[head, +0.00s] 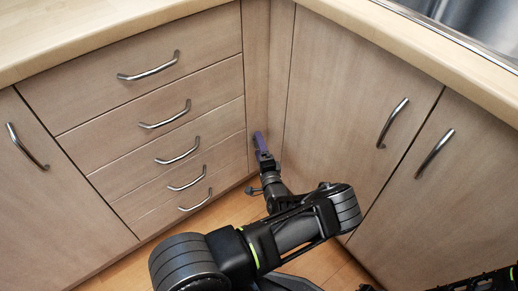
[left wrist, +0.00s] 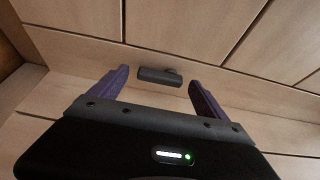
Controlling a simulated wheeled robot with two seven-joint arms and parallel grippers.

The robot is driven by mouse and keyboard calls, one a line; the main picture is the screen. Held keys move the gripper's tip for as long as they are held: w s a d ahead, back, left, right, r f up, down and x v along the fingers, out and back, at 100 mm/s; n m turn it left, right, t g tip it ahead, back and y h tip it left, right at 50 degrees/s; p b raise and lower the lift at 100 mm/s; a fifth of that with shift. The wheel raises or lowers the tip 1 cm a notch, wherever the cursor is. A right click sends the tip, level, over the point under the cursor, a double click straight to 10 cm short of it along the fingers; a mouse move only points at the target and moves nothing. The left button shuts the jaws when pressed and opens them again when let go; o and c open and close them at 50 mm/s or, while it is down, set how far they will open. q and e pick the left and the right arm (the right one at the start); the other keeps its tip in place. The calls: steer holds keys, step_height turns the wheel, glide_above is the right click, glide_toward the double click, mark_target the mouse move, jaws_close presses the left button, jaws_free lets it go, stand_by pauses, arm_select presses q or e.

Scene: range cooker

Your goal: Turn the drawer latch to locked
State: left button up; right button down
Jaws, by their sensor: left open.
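The latch (left wrist: 160,76) is a small dark bar on a pale wood strip in the left wrist view. It lies nearly level across that picture, with a rounded knob near its right end. My left gripper (left wrist: 158,78) has purple fingers spread wide, one on each side of the latch, with visible gaps to it. In the head view my left gripper (head: 260,143) is at the inner corner, beside the lower drawers. I cannot make out the latch in the head view. My right gripper is not in view.
A stack of several drawers with silver handles (head: 177,150) stands left of the corner. Cabinet doors (head: 350,90) with long handles stand to the right. Wooden countertops (head: 80,30) overhang both sides. Wood floor (head: 120,272) shows below.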

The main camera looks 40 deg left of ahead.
arm_select(q)
steer(key=shift+w+a, duration=0.2)
steer(key=c, duration=1.4)
